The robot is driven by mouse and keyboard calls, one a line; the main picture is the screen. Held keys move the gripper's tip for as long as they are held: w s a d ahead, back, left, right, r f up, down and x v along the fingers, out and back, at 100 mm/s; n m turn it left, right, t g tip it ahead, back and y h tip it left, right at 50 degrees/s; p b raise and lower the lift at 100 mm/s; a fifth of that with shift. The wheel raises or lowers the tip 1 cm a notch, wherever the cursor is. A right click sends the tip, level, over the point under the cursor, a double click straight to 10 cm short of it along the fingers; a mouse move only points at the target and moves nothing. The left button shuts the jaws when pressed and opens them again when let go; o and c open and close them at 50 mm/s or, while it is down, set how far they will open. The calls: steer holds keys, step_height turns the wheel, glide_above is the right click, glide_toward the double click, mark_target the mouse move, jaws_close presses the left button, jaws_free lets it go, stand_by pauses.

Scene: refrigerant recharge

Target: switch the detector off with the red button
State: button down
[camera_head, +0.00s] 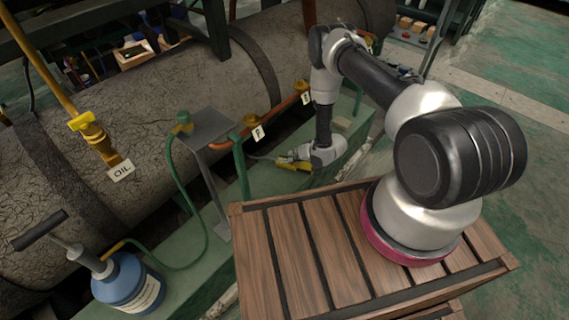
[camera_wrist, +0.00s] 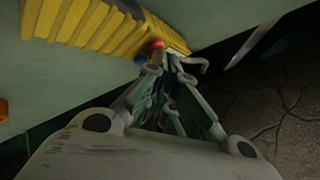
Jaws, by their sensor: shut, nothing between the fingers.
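The yellow detector (camera_head: 290,163) lies on the green ledge below the large pipe, partly hidden by my gripper (camera_head: 312,157) in the head view. In the wrist view the detector's ribbed yellow body (camera_wrist: 115,28) fills the upper left. Its red button (camera_wrist: 157,45) shows at the near end, with a small blue button (camera_wrist: 140,59) beside it. My gripper (camera_wrist: 166,72) is shut and empty, its fingertips close to the red button. I cannot tell whether they touch it.
A small grey stand (camera_head: 207,127) and orange piping with tags (camera_head: 258,133) rise left of my gripper. A blue oil pump (camera_head: 128,284) with a green hose stands at the lower left. The large pipe (camera_head: 200,85) runs behind the ledge (camera_head: 350,137).

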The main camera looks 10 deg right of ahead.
stand_by(0.3)
steer(key=shift+r, duration=0.5)
step_height(320, 180, up, 6)
stand_by(0.6)
stand_by(0.3)
